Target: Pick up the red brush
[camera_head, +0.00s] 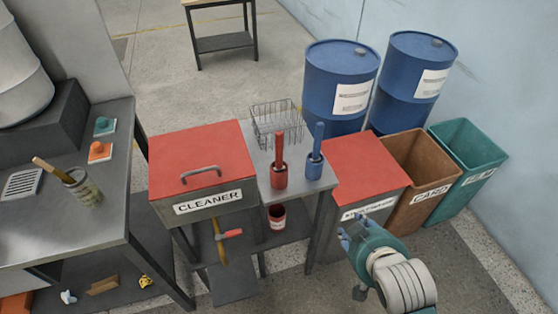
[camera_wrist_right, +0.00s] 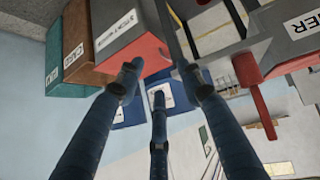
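The red brush (camera_head: 279,148) stands upright in a red holder (camera_head: 279,179) on the small grey table between the two red-topped boxes. Its bristles are hidden in the holder. In the right wrist view the red brush (camera_wrist_right: 263,110) and its holder (camera_wrist_right: 246,68) show at the right, outside my fingers. My right gripper (camera_head: 352,234) is in front of the right red-topped box, to the right of the brush and apart from it. In the wrist view my right gripper (camera_wrist_right: 160,88) has its fingers spread, with nothing held. My left gripper is out of view.
A blue brush (camera_head: 318,137) in a blue holder (camera_head: 313,167) stands just right of the red one. A wire basket (camera_head: 277,122) is behind them. The cleaner box (camera_head: 205,158) is left; the right box (camera_head: 368,168), brown bin (camera_head: 420,165) and green bin (camera_head: 468,150) are right.

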